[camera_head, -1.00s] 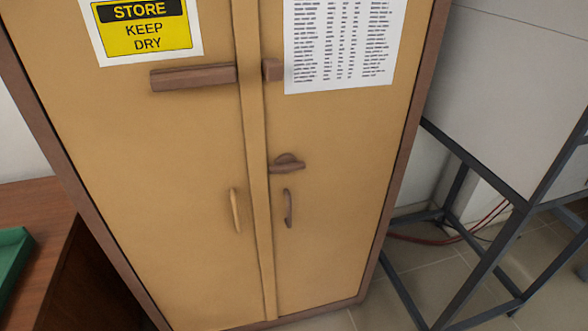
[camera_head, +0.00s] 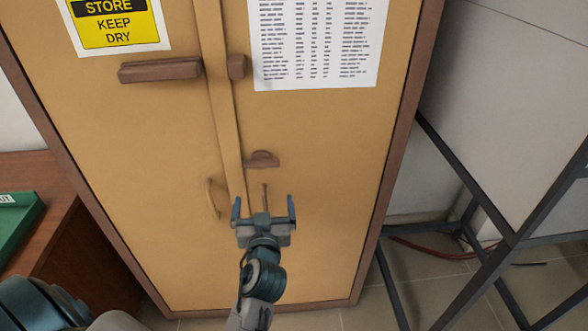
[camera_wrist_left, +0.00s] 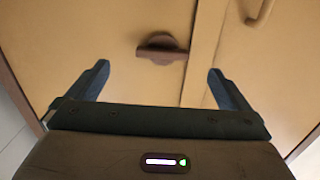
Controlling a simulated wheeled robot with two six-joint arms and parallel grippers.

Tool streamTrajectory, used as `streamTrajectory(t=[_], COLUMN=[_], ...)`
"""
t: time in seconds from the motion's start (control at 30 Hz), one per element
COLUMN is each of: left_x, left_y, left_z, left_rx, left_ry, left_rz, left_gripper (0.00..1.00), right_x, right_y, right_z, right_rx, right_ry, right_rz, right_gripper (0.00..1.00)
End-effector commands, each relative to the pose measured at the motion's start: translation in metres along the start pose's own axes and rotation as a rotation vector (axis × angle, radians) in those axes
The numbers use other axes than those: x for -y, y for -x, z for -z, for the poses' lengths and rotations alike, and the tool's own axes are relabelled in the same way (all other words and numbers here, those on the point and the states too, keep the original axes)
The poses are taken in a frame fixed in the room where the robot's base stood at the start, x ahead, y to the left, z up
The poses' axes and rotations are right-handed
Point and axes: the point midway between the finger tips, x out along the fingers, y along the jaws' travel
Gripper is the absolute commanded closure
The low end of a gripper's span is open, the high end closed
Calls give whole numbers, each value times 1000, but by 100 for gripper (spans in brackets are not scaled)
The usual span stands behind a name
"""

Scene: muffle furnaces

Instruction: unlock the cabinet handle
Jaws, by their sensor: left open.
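The tan cabinet (camera_head: 150,130) has two closed doors. A brown turning latch (camera_head: 263,159) sits on the right door by the centre seam, its bar lying across toward the seam. It also shows in the left wrist view, as the latch (camera_wrist_left: 162,48) beyond and between the fingertips. My left gripper (camera_head: 264,207) is open and empty, just below the latch in the head view and apart from it. The right door's pull handle (camera_head: 265,195) is partly hidden behind the gripper. The left door's pull handle (camera_head: 212,198) is clear. My right gripper is out of view.
A brown bar (camera_head: 160,71) and a small block (camera_head: 236,66) sit higher on the doors. A wooden table (camera_head: 70,235) with a green tray (camera_head: 18,218) stands left. A dark metal frame (camera_head: 480,262) stands close on the right.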

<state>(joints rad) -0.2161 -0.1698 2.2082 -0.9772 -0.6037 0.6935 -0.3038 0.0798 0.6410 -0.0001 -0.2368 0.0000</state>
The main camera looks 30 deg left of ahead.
Motion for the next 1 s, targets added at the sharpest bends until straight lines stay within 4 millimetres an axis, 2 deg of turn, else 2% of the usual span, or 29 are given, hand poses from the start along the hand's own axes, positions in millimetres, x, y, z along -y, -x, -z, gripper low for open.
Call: streamTrajectory(t=[0.03, 0.1, 0.27, 0.7, 0.83, 1.0], left_x=[4, 7, 8, 10, 10, 10], left_y=[2, 3, -9, -85, -98, -104], left_z=[12, 20, 23, 26, 25, 23], left_rx=[-19, -33, -38, -36, -34, -33], left_ry=[14, 20, 20, 18, 19, 21], left_rz=[12, 22, 22, 21, 21, 21], left_gripper=[0, 0, 0, 0, 0, 0], right_x=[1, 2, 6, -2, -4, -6], right_y=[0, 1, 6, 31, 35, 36], right_z=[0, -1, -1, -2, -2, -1], right_rx=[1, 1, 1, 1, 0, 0], right_ry=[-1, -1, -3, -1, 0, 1], right_rz=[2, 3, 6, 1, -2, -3], right_gripper=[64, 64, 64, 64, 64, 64])
